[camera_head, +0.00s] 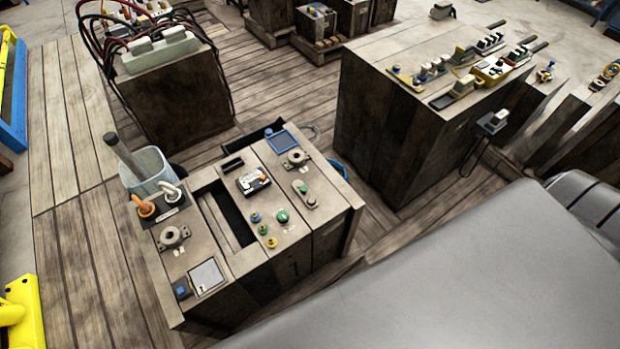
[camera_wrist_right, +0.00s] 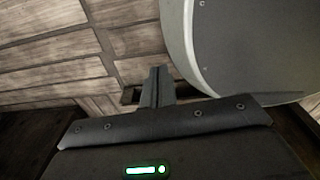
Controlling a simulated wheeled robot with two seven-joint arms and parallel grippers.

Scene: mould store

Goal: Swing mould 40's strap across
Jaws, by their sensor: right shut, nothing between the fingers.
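No mould with a readable number 40 shows in the head view. The nearest wooden mould block (camera_head: 240,268) has a mark like a 1 on its front face, with an open slot in its top. A small grey plate with a green knob (camera_head: 304,192) lies on its top at the right; I cannot tell whether it is the strap. My right gripper (camera_wrist_right: 157,85) shows only in the right wrist view, with its fingers together and empty, over wooden planks and apart from the block. My left gripper is not in view.
A larger wooden block (camera_head: 400,130) with several fittings on top stands at the back right. A cabled block (camera_head: 175,100) stands at the back left. A pale bin (camera_head: 146,168) is beside the near block. Plank floor (camera_head: 75,230) is clear at left.

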